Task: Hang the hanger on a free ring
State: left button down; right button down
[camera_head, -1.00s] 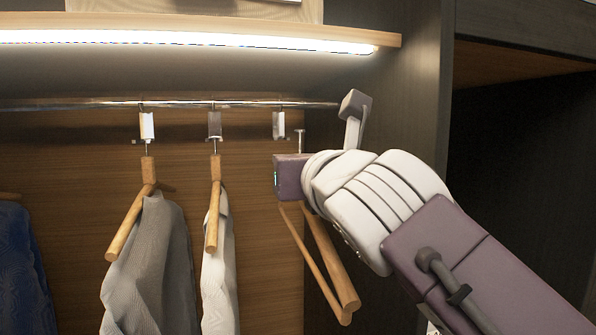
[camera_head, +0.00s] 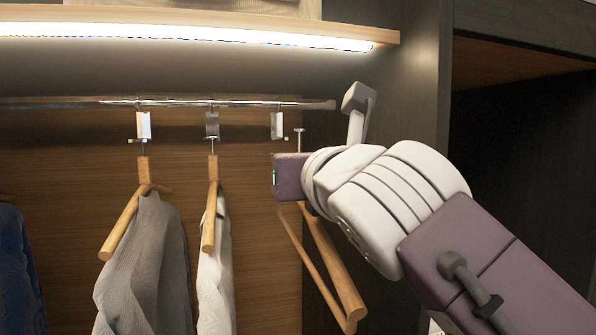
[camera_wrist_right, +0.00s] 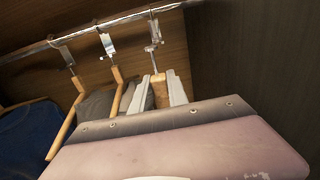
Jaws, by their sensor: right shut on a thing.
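My right gripper (camera_wrist_right: 160,88) is shut on the neck of a wooden hanger (camera_head: 337,270); the hanger's wooden neck (camera_wrist_right: 161,86) shows between the fingers in the wrist view. Its bare arms hang below the gripper in the head view. Its thin metal pin with a small flat head (camera_head: 299,131) stands above the gripper. The free ring (camera_head: 277,124), a silver clip on the rail, is just left of the pin in the head view, seemingly apart. In the wrist view this ring (camera_wrist_right: 154,29) is above the pin; whether they touch I cannot tell. My left gripper is out of view.
The middle ring (camera_head: 212,124) holds a hanger with a white garment (camera_head: 216,270). The left ring (camera_head: 143,124) holds one with a grey garment (camera_head: 150,265). The metal rail (camera_head: 310,104) runs under a lit shelf (camera_head: 385,36). A dark side panel (camera_head: 415,120) is close on the right.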

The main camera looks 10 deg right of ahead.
jog(key=shift+s+f+b, duration=0.1)
jog(key=shift+s+b, duration=0.75)
jog(key=shift+s, duration=0.5)
jog(key=shift+s+a+b, duration=0.1)
jog(key=shift+s+b, duration=0.45)
jog(key=shift+s, duration=0.8)
